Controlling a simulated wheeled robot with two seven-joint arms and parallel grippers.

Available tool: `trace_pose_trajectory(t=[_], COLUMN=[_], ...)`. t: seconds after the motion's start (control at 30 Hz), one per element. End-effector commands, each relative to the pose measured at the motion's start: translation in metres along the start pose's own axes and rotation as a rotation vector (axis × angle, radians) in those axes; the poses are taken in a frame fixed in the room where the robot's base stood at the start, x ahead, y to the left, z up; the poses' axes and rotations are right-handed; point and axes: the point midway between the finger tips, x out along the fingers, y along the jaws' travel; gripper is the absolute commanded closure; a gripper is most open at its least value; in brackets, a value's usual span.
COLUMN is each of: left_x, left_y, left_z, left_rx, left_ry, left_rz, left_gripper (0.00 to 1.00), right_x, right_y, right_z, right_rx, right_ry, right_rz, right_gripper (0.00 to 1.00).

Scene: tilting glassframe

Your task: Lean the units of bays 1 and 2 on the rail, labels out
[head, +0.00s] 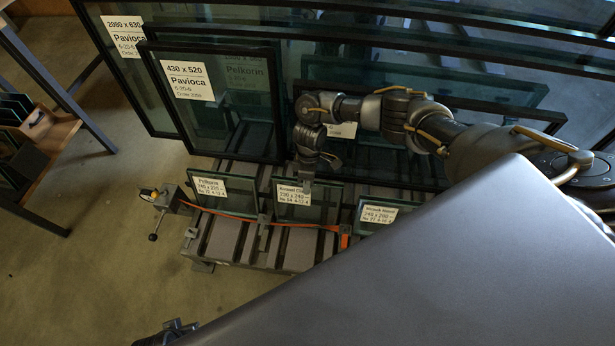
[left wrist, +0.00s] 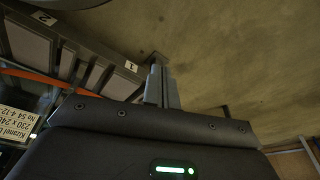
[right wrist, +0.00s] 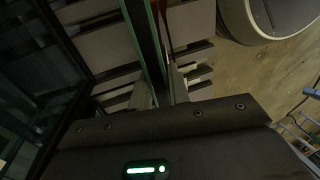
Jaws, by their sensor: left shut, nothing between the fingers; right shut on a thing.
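A rack with dark slats (head: 224,240) holds three small glass units with white labels facing the head camera. My left gripper (left wrist: 162,85) is shut and empty near the rack end with number plates 1 (left wrist: 131,66) and 2 (left wrist: 46,73).
An orange strap (head: 285,224) crosses the rack's front from a ratchet (head: 165,200) at the left. Large framed panes (head: 222,118) stand close behind the rack. A shelf with glass pieces (head: 40,125) is at far left. Open floor (head: 110,225) lies left of the rack.

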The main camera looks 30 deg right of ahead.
Motion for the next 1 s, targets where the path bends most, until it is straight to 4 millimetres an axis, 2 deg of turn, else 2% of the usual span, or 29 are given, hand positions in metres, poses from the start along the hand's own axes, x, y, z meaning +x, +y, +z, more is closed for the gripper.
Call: trace_pose_trajectory(t=[0.2, 0.23, 0.4, 0.67, 0.8, 1.0], left_x=[0.0, 0.0, 0.0, 0.0, -0.01, 0.006], left_y=[0.0, 0.0, 0.0, 0.0, 0.0, 0.001], left_z=[0.0, 0.0, 0.0, 0.0, -0.003, 0.003], left_rx=[0.0, 0.0, 0.0, 0.0, -0.001, 0.001], left_ry=[0.0, 0.0, 0.0, 0.0, 0.006, -0.011], left_rz=[0.0, 0.0, 0.0, 0.0, -0.001, 0.001], left_gripper=[1.0, 1.0, 1.0, 1.0, 1.0, 1.0], right_x=[-0.002, -0.002, -0.001, 0.001, 0.001, -0.041], right_y=[0.0, 0.0, 0.0, 0.0, 0.0, 0.0], right_z=[-0.001, -0.001, -0.001, 0.001, 0.0, -0.001], right_rx=[-0.001, -0.001, -0.001, 0.001, 0.0, -0.001], right_ry=[0.003, 0.003, 0.002, -0.002, -0.001, 0.003], right_rz=[0.0, 0.0, 0.0, 0.0, 0.0, 0.002], right_gripper=[1.0, 0.78, 0.57, 0.57, 0.57, 0.57])
